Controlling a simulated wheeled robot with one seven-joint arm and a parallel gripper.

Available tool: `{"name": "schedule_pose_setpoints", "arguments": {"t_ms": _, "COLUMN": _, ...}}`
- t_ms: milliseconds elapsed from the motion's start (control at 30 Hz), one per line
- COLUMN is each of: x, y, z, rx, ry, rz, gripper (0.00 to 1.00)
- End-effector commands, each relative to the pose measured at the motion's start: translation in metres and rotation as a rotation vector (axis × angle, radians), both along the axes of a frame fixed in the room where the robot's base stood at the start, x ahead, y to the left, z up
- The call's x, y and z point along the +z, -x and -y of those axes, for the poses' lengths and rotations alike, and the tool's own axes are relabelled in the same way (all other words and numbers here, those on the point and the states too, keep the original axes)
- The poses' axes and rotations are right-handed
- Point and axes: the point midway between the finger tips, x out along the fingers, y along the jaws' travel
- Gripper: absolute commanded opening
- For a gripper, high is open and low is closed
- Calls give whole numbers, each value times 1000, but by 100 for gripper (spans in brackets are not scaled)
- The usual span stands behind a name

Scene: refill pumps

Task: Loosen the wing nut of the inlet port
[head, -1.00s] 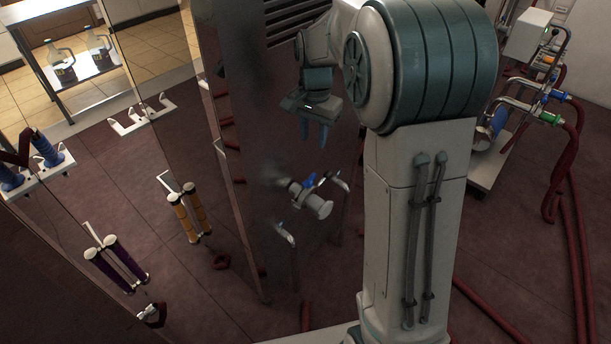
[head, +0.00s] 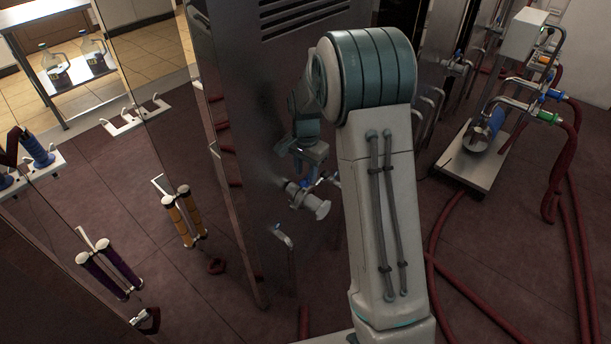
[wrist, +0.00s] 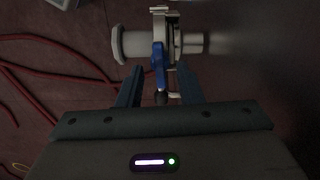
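The inlet port (head: 315,207) is a pale metal stub with a clamp, sticking out from the dark steel cabinet. In the wrist view the port (wrist: 135,44) lies across the top, its clamp (wrist: 174,40) around the joint. The blue wing nut (wrist: 158,62) hangs on the clamp's near side, above a threaded end with a dark tip. My gripper (wrist: 159,88) is open, one finger on each side of the wing nut's lower end, with gaps visible. In the head view my gripper (head: 307,177) is close above the port and partly hides the wing nut.
The steel cabinet (head: 260,130) stands right beside the port. Red hoses (head: 437,262) lie on the floor. A pump cart (head: 470,165) stands to the right. Hose fittings hang on the panel at left.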

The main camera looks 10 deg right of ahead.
Motion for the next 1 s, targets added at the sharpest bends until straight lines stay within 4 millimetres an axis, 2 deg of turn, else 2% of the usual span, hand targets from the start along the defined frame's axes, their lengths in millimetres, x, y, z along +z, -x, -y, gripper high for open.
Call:
{"name": "schedule_pose_setpoints", "arguments": {"t_ms": 133, "x": -14, "y": 0, "z": 0, "rx": 0, "ry": 0, "rz": 0, "gripper": 33}}
{"name": "schedule_pose_setpoints", "arguments": {"t_ms": 467, "x": -17, "y": 0, "z": 0, "rx": 0, "ry": 0, "rz": 0, "gripper": 33}}
{"name": "schedule_pose_setpoints", "arguments": {"t_ms": 500, "x": -17, "y": 0, "z": 0, "rx": 0, "ry": 0, "rz": 0, "gripper": 27}}
{"name": "schedule_pose_setpoints", "arguments": {"t_ms": 600, "x": -17, "y": 0, "z": 0, "rx": 0, "ry": 0, "rz": 0, "gripper": 0}}
{"name": "schedule_pose_setpoints", "arguments": {"t_ms": 1000, "x": -17, "y": 0, "z": 0, "rx": 36, "ry": 0, "rz": 0, "gripper": 0}}
